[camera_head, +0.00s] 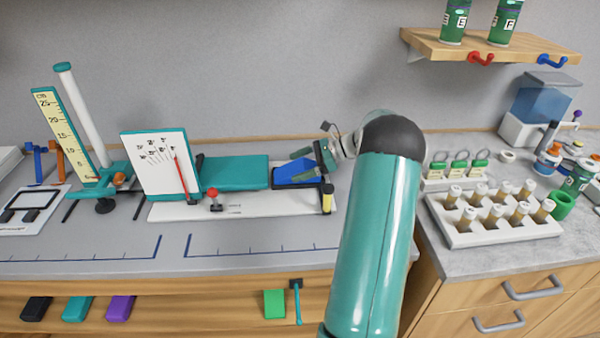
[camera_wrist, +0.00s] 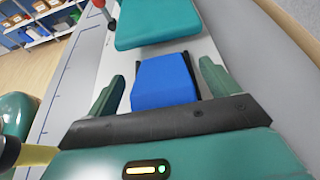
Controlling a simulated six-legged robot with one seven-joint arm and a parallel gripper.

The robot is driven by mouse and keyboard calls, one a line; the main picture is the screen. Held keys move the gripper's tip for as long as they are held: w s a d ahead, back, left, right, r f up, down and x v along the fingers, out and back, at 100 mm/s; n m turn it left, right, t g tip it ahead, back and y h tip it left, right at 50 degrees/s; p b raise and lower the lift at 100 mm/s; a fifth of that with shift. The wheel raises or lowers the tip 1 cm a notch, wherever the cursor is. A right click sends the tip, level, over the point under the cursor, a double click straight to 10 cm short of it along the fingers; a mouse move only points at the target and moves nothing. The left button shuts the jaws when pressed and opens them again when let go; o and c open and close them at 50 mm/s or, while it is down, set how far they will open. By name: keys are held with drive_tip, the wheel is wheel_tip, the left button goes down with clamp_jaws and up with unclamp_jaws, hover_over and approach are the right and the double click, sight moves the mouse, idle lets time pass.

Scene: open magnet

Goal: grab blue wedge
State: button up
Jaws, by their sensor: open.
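The blue wedge (camera_head: 293,171) sits at the right end of the teal block apparatus on the white base, in the head view. In the wrist view the blue wedge (camera_wrist: 163,82) lies between the two green fingers of my gripper (camera_wrist: 162,86), with a gap on each side. My gripper (camera_head: 313,157) is open and reaches in from the right in the head view, where its fingers are partly hidden. Dark strips run along the wedge's sides in the wrist view.
The teal block (camera_head: 236,173) lies just left of the wedge. A white dial panel (camera_head: 159,163) and a red-topped knob (camera_head: 215,197) stand farther left. A yellow-handled part (camera_head: 327,199) is close to my gripper. A white rack of vials (camera_head: 495,222) stands at right.

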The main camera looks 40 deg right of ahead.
drive_tip(key=c, duration=1.1)
drive_tip(key=shift+o, duration=0.2)
drive_tip(key=shift+r, duration=0.2)
